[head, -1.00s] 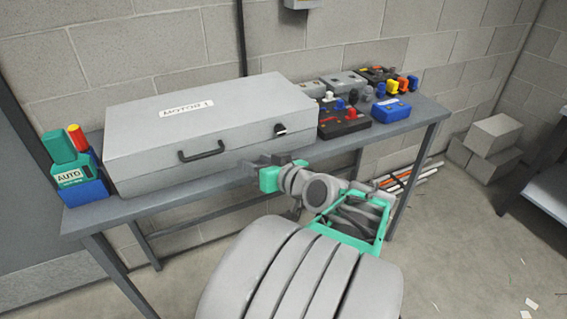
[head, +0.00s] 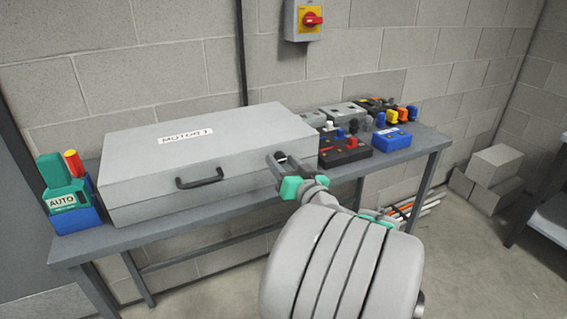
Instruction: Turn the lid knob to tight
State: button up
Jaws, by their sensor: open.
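The grey box labelled MOTOR 1 (head: 150,170) lies on the bench, with a black handle (head: 200,178) on its front. Its lid knob (head: 281,157) is at the right end of the front face, dark and mostly hidden behind my gripper. My gripper (head: 279,164) is open, with its fingers right at the knob. I cannot tell whether the fingers touch it or which way the knob points.
A red switch on a yellow plate (head: 312,19) is on the wall. Blocks (head: 490,172) stand on the floor at right.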

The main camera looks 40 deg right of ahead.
jog(key=shift+c, duration=0.3)
grip_shut()
